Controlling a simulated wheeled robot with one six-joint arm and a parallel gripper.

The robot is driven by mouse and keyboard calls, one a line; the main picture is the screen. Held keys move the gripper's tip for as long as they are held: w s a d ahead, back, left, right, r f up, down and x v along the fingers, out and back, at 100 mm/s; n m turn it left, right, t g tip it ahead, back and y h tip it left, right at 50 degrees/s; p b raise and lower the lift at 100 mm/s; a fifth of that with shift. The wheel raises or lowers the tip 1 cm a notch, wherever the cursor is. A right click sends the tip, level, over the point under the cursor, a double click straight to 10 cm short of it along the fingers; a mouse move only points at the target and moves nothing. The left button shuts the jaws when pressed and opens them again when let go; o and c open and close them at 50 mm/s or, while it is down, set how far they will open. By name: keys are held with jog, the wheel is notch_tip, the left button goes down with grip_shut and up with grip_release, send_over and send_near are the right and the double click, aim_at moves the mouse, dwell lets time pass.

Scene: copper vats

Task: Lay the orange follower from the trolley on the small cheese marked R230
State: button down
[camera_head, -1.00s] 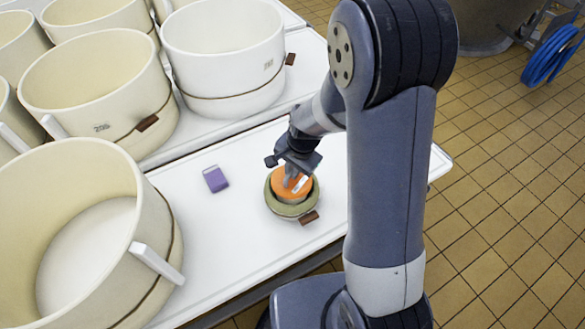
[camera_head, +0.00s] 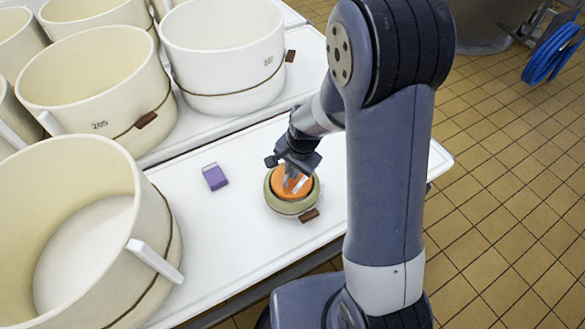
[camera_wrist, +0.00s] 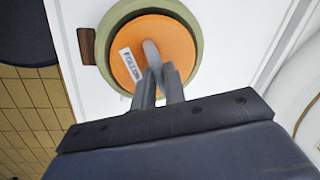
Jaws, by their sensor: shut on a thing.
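The orange follower (camera_head: 287,189) is a round disc with a white label. It sits inside the rim of a small green round mould (camera_head: 284,207), which stands on the white table and has a brown tag at its edge. The wrist view shows the follower (camera_wrist: 178,75) within the green ring (camera_wrist: 110,30), with a grey knob at its middle. My gripper (camera_wrist: 160,72) is shut on that knob, and the head view shows my gripper (camera_head: 293,175) over the disc. No R230 mark is readable, and whatever lies under the disc is hidden.
A purple block (camera_head: 215,177) lies on the white table (camera_head: 225,235) left of the green mould. Large cream vats stand left and behind, one (camera_head: 85,235) close at front left. The table's front edge runs below the mould, with tiled floor beyond.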

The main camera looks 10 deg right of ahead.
jog(key=c, duration=1.4)
grip_release()
notch_tip(320, 180, up, 7)
jog(key=p, duration=0.6)
jog(key=shift+f, duration=0.15)
notch_tip(320, 180, down, 7)
jog(key=b, duration=0.6)
jog(key=shift+r, duration=0.3)
